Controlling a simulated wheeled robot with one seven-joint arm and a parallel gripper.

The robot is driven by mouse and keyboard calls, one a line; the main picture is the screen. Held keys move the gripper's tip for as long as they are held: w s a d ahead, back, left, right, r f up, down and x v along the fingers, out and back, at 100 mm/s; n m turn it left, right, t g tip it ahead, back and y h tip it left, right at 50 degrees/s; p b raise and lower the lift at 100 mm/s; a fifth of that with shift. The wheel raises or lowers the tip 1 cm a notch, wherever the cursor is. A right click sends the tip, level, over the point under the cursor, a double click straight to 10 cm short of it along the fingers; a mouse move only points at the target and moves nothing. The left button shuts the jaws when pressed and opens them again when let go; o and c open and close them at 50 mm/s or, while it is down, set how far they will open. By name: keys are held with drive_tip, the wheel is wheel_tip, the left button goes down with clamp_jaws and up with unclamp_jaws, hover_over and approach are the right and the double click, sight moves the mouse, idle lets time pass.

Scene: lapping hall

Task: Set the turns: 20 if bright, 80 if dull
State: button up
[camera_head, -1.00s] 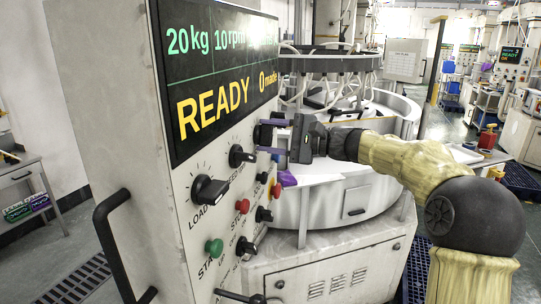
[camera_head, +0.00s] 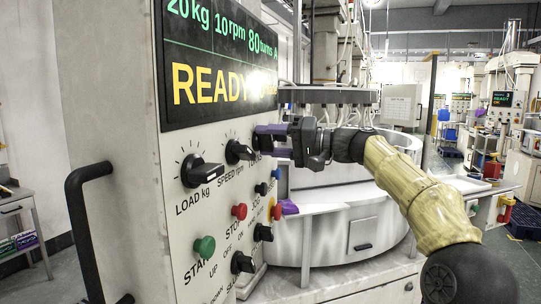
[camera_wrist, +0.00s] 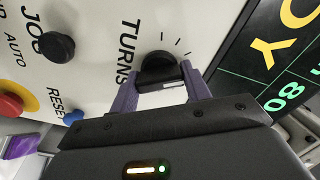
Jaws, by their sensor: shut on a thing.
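My gripper (camera_head: 266,138) is at the machine's control panel, its purple fingers shut on the black TURNS knob. In the wrist view the TURNS knob (camera_wrist: 160,68) sits between the two fingertips, beside its printed label and tick marks. The display (camera_head: 222,60) reads 20 kg, 10 rpm and 80 turns in green, with READY in large yellow letters; the wrist view also shows the 80 on the display (camera_wrist: 275,104). No surface that I can tell as bright or dull shows clearly.
Near the gripper are the SPEED knob (camera_head: 238,152), LOAD knob (camera_head: 203,172), red STOP button (camera_head: 239,211) and green START button (camera_head: 204,246). The wrist view shows the JOG knob (camera_wrist: 57,47) and a red button (camera_wrist: 10,104). A handle (camera_head: 82,230) sticks out at left.

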drive_tip(key=n, duration=0.1)
drive_tip(key=n+b, duration=0.2)
drive_tip(key=shift+f+n, duration=0.25)
drive_tip(key=shift+n, duration=0.15)
drive_tip(key=n+b, duration=0.1)
drive_tip(key=n, duration=0.2)
drive_tip(key=shift+n, duration=0.3)
drive_tip(key=n+b, duration=0.1)
drive_tip(key=n, duration=0.2)
drive_tip(key=shift+n, duration=0.3)
drive_tip(key=shift+r+n+b, duration=0.1)
drive_tip(key=shift+n+b, duration=0.35)
drive_tip(key=shift+n, duration=1.55)
drive_tip(key=shift+c, duration=0.2)
drive_tip(key=shift+o, duration=0.2)
drive_tip(key=o, duration=1)
drive_tip(key=shift+c, duration=0.2)
drive_tip(key=shift+r, duration=0.1)
